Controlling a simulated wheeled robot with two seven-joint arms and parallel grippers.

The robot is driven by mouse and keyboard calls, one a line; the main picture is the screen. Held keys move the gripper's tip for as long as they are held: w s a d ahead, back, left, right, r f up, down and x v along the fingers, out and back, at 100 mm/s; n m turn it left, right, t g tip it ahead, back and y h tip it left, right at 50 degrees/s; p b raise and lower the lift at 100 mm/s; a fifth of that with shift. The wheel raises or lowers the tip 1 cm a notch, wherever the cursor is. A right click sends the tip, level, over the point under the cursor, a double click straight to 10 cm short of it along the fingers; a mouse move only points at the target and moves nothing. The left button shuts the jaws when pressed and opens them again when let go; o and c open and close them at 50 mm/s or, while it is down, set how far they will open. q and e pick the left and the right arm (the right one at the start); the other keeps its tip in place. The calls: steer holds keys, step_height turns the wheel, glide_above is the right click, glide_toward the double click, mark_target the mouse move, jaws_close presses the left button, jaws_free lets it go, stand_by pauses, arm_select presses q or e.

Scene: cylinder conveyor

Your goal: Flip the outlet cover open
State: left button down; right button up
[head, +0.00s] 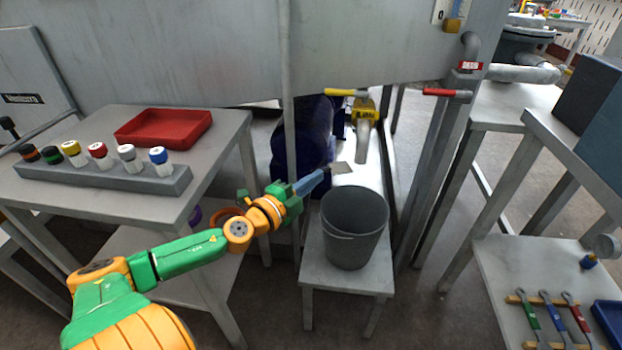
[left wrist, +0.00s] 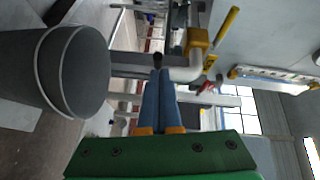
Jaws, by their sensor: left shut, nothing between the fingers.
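The grey outlet pipe (head: 363,143) hangs below a yellow valve body (head: 365,109) with a yellow lever (head: 345,93). A pale flat plate (head: 341,168), which looks like the outlet cover, shows near the pipe's lower end, but its hinge is not clear. My left gripper (head: 325,173) has its blue fingers shut and empty, with the tips beside the plate; I cannot tell whether they touch. In the left wrist view the closed fingertips (left wrist: 160,72) lie close to the pipe's mouth (left wrist: 182,73), by a small dark piece. My right gripper is not in view.
A grey bucket (head: 350,225) stands on a small stool (head: 345,275) under the outlet. A table at left holds a red tray (head: 165,128) and several capped bottles. A red lever (head: 447,93) is at right.

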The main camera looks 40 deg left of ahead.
arm_select(q)
steer(key=s, duration=0.7)
steer(key=shift+a+r, duration=0.15)
steer(key=shift+a, duration=0.05)
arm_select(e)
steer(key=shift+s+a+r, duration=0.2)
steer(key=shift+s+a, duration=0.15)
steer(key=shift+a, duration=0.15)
